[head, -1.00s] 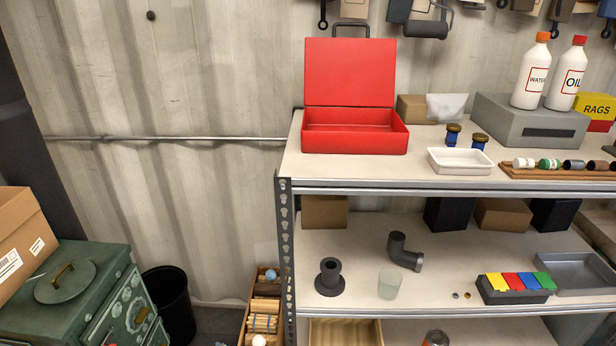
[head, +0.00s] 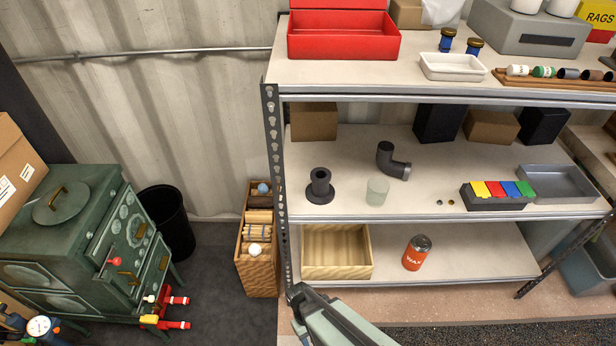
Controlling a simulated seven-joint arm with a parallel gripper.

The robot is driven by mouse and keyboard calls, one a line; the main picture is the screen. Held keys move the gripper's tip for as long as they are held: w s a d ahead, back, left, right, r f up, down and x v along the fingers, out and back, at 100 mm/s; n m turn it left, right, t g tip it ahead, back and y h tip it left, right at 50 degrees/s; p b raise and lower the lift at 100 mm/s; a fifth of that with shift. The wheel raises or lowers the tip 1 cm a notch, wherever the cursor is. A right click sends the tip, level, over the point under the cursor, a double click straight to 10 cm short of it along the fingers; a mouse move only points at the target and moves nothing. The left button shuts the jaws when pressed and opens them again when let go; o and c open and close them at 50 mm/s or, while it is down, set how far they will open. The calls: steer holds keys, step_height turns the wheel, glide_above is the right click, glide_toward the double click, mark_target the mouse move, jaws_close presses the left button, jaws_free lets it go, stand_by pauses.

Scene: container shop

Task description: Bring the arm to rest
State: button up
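Part of my arm (head: 335,318) shows at the bottom of the head view, in front of the lower left corner of the shelf rack (head: 272,150). It reaches up from the bottom edge of the picture. I cannot make out two fingertips, so my gripper's state is not visible. Nothing is seen held by the arm.
The rack's shelves hold an open red box (head: 340,42), a white tray (head: 453,68), a pipe elbow (head: 392,162), a wooden bin (head: 336,252) and an orange wax can (head: 416,254). A green stove (head: 75,240), black bin (head: 167,222) and wicker basket (head: 258,270) stand left. Grey floor lies between.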

steer(key=s+d+m+g+y, duration=0.1)
steer(key=s+d+m, duration=0.2)
steer(key=d, duration=0.4)
steer(key=s+d+m+g+y, duration=0.1)
steer(key=s+d+m, duration=0.2)
steer(key=s+d, duration=0.2)
steer(key=shift+d+f+g+y, duration=0.3)
steer(key=shift+d+f, duration=0.1)
steer(key=shift+d, duration=1.2)
